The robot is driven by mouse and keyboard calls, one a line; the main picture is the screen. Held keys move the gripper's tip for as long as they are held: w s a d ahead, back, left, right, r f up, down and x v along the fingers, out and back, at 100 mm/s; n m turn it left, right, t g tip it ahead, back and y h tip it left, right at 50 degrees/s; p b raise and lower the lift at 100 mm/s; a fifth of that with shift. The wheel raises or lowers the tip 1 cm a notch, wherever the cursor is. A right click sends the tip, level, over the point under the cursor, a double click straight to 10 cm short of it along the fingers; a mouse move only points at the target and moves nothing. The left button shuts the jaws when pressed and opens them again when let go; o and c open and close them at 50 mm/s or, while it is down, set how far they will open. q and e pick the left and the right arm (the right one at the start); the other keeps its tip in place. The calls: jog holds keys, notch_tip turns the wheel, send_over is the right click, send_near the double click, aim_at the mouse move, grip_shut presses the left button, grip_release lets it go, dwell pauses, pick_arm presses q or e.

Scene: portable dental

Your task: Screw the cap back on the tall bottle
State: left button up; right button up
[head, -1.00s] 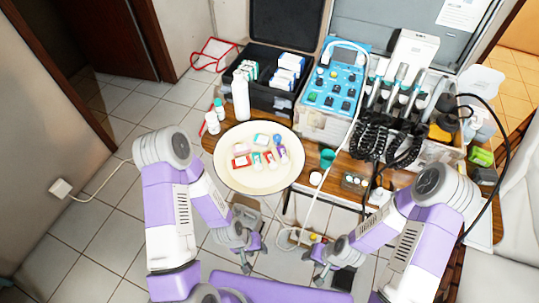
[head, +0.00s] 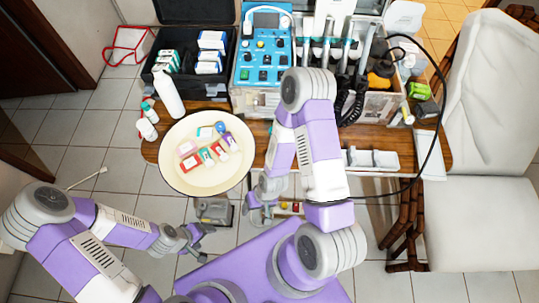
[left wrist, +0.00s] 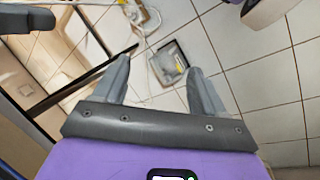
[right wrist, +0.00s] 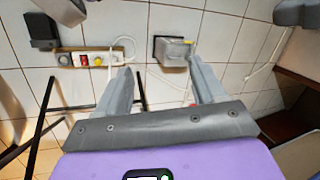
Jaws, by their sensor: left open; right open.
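The tall white bottle (head: 169,94) stands upright on the wooden table, behind the cream round tray and in front of the black case. Its top is too small to tell whether a cap is on it. I cannot make out a loose cap; my right arm covers part of the table. My left gripper (head: 196,240) is open and empty, low in front of the table and well short of the bottle; its spread fingers show in the left wrist view (left wrist: 157,65). My right gripper (head: 260,206) is open and empty below the table's front edge; its fingers also show in the right wrist view (right wrist: 162,70).
The cream tray (head: 176,180) holds several small boxes and tubes. Small bottles (head: 146,129) stand at the table's left edge. A black case (head: 203,88), a blue control unit (head: 263,60) and corded handpieces fill the back. A white chair (head: 478,220) stands at right.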

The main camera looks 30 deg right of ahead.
pick_arm(q)
jog(key=o, duration=0.3)
notch_tip(320, 180, up, 8)
jog(key=p, duration=0.6)
jog(key=shift+f, duration=0.2)
pick_arm(e)
jog(key=w+d+r+m+h+p, duration=0.1)
jog(key=w+d+r, duration=0.2)
jog(key=r, duration=0.3)
jog(key=w+d+r+m+h+p, duration=0.1)
jog(key=w+d+r+p, duration=0.1)
jog(key=r, duration=0.4)
jog(key=w+d+r+m+h+p, duration=0.1)
jog(key=w+d+r+p, duration=0.1)
jog(key=w+d+r, duration=0.3)
jog(key=shift+d+r+h, duration=0.4)
jog(key=shift+d+r, duration=0.3)
jog(key=shift+r, duration=0.2)
pick_arm(q)
jog(key=shift+o, duration=0.2)
notch_tip(320, 180, up, 4)
jog(key=shift+r, duration=0.15)
pick_arm(e)
jog(key=shift+s+f, duration=0.1)
notch_tip(320, 180, down, 2)
jog(key=shift+f+b, duration=0.2)
jog(key=shift+b, duration=0.25)
pick_arm(q)
jog(key=shift+f, duration=0.35)
